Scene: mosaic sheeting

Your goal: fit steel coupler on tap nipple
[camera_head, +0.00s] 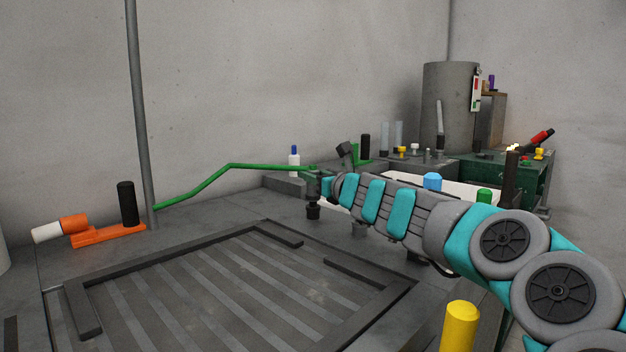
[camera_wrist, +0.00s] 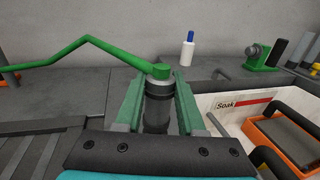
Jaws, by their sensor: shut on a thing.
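The steel coupler (camera_wrist: 158,108) is a grey upright cylinder with a green cap, joined to a green hose (camera_wrist: 85,45). My gripper (camera_head: 319,186) is shut on it; in the wrist view its green jaws (camera_wrist: 160,88) stand on either side of the coupler. In the head view the coupler's dark lower end (camera_head: 313,211) shows below the jaws, close to the worktop. The hose (camera_head: 225,168) runs left from the coupler top. I cannot make out the tap nipple for certain; the coupler and jaws hide what is directly beneath.
A white basin marked "Soak" (camera_wrist: 231,106) lies right of my gripper, with an orange-framed tray (camera_wrist: 271,131) in it. A white bottle with a blue cap (camera_head: 294,161) stands behind. A ribbed drainer (camera_head: 245,275) and orange stand (camera_head: 107,235) are left. A green block (camera_wrist: 268,58) stands behind right.

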